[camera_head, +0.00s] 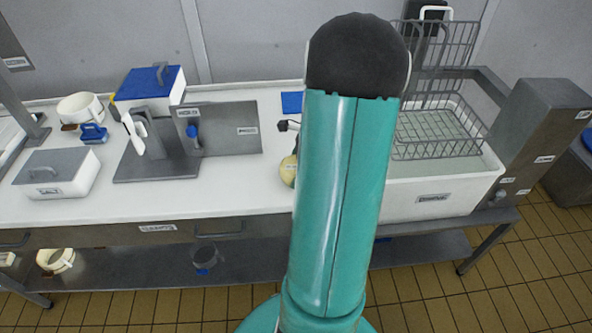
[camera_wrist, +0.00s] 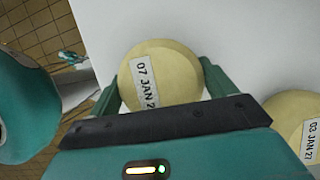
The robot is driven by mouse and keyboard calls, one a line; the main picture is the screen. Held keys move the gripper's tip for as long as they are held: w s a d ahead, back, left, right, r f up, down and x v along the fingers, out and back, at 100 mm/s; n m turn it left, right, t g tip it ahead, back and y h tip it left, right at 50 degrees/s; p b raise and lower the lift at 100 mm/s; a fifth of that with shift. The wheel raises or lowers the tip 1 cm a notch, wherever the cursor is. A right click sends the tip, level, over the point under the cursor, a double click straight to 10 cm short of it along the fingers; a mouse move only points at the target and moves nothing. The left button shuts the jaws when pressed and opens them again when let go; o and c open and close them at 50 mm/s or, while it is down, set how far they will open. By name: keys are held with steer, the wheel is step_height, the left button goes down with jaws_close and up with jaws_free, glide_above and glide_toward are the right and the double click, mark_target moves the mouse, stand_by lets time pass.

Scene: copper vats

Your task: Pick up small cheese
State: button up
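A round, pale yellow cheese (camera_wrist: 172,75) with a white "07 JAN" label lies between the two fingers of my gripper (camera_wrist: 162,80) in the wrist view. The fingers are spread wide, one on each side of it; whether they touch it is hard to tell. A second round yellow cheese (camera_wrist: 290,118), labelled "03 JAN", is at the right edge of the wrist view, outside the fingers. In the head view, part of a yellow cheese (camera_head: 288,170) shows on the counter beside my arm; which of the two it is I cannot tell.
The white counter (camera_head: 235,183) carries a grey-lidded box (camera_head: 55,172), a blue-lidded box (camera_head: 148,88) and a grey stand (camera_head: 158,165) on the left. A white basin (camera_head: 440,195) with a wire basket (camera_head: 440,128) stands on the right. Counter left of the cheese is clear.

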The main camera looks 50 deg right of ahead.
steer(key=c, duration=0.5)
steer(key=shift+r, duration=0.1)
